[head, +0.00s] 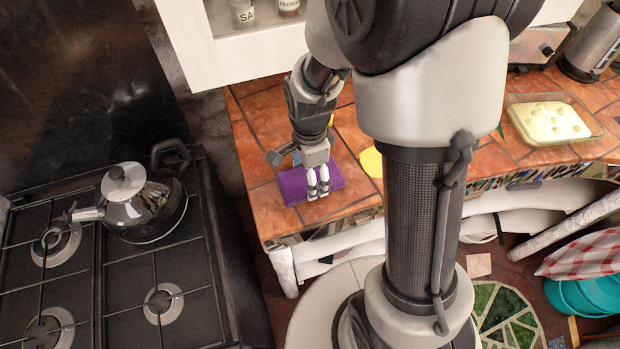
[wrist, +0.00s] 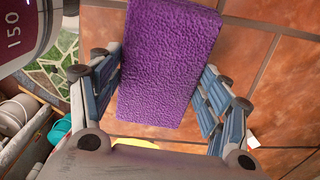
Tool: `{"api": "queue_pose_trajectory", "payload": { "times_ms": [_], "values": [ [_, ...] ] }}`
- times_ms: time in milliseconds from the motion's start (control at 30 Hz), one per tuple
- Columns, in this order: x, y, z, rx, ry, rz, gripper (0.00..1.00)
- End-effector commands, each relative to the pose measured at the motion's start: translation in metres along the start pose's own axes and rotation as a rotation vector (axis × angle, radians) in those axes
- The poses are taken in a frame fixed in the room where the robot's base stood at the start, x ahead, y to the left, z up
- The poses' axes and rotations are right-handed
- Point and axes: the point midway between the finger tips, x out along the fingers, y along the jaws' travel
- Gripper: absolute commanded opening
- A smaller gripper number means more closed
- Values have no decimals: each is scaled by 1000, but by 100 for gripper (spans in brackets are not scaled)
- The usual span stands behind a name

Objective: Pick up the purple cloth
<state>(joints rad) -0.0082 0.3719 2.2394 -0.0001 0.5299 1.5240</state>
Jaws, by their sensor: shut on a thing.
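In the wrist view the cloth (wrist: 168,60) has a bumpy texture and runs between the two fingers. My gripper (head: 318,189) points down over the cloth and is shut on it. In the wrist view one finger lies along each side of the cloth (wrist: 158,88). I cannot tell whether the cloth is clear of the counter.
A yellow round item (head: 371,162) lies right of the cloth, partly behind my column. A dish with yellow contents (head: 550,122) stands farther right. A white shelf (head: 225,50) hangs above the counter.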

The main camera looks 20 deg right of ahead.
Motion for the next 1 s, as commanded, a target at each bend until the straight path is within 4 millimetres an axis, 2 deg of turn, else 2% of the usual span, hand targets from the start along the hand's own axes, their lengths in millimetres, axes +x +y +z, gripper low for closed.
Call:
{"api": "queue_pose_trajectory", "payload": {
  "times_ms": [333, 533, 667, 1000],
  "values": [
    [-2, 0, 0, 0, 0, 0, 46],
    [-20, -1, 0, 0, 0, -3, 46],
    [-47, -1, 0, 0, 0, -4, 46],
    [-146, -1, 0, 0, 0, -5, 46]
  ]
}}
